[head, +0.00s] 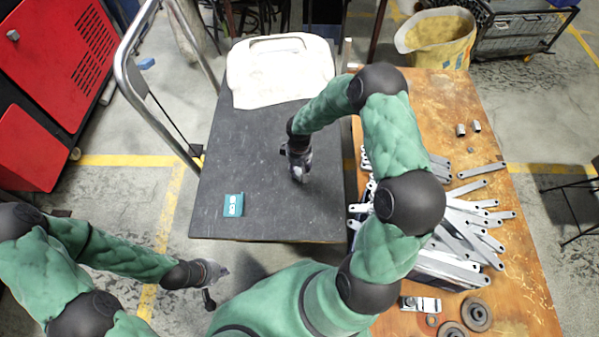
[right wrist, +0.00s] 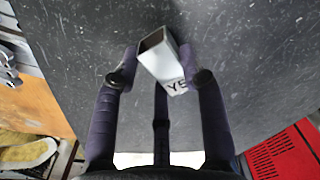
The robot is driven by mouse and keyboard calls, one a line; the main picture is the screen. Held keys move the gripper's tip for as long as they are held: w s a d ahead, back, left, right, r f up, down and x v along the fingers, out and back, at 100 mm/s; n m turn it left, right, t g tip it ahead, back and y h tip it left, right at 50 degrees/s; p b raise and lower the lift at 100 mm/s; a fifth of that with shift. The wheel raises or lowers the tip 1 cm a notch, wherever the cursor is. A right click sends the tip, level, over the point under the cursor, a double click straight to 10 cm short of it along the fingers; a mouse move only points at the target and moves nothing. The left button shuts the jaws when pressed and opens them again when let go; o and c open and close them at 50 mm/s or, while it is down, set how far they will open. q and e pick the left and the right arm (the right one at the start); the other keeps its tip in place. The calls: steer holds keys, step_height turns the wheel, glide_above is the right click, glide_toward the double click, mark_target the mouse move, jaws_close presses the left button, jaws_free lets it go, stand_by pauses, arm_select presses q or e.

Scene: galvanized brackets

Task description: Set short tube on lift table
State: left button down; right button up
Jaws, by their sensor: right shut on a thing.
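The lift table (head: 265,150) has a dark flat top and a bent metal handle at its left. My right gripper (head: 300,178) is over the middle of this top. In the right wrist view its fingers (right wrist: 160,70) are shut on a short square silver tube (right wrist: 162,58) with dark lettering on it. The dark top fills the view behind the tube; I cannot tell whether the tube touches it. My left gripper (head: 212,284) is away from the lift table, at lower left over the floor; its fingers are too small to read.
A white bulky object (head: 280,68) covers the far end of the lift table. A small blue box (head: 233,205) sits near its front left. The wooden table (head: 520,270) at right holds several flat metal brackets (head: 465,235), two small metal pieces (head: 468,128) and dark discs (head: 476,315).

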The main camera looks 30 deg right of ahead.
mark_target(300, 169)
steer(key=shift+f, duration=0.95)
steer(key=shift+f+b, duration=0.2)
steer(key=shift+b, duration=0.15)
steer(key=o, duration=1.2)
steer(key=shift+r, duration=0.15)
steer(key=shift+r+p, duration=0.3)
step_height(300, 169, up, 12)
steer(key=p, duration=0.3)
steer(key=shift+f+p, duration=0.25)
steer(key=shift+p, duration=0.15)
steer(key=shift+d, duration=0.1)
